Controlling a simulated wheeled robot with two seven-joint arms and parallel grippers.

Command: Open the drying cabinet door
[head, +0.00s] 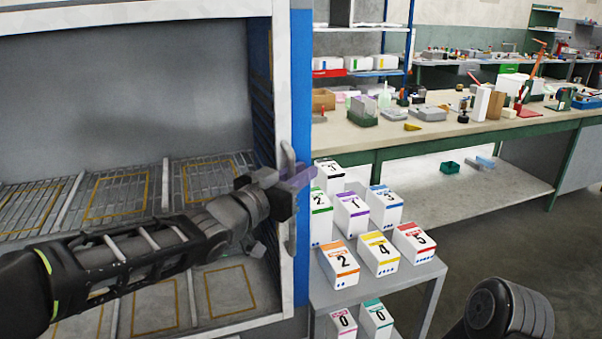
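The drying cabinet (302,90) fills the left of the head view, with a blue side and a white-framed front. Wire racks with yellow outlines show inside. A pale vertical handle (291,232) runs along the right edge of the white frame. My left arm reaches across the front, and my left gripper (297,180) is at the handle's upper part, with a purple-tinted finger overlapping it. I cannot tell whether the fingers are closed on the handle. I see no clear gap at the door's edge. My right gripper is out of view; only part of that arm shows at lower right.
A small grey table (405,283) with several numbered boxes (380,252) stands right beside the cabinet, close to the handle. A long workbench (470,127) with tools and bins lies behind. Bare floor (450,245) is free at the right.

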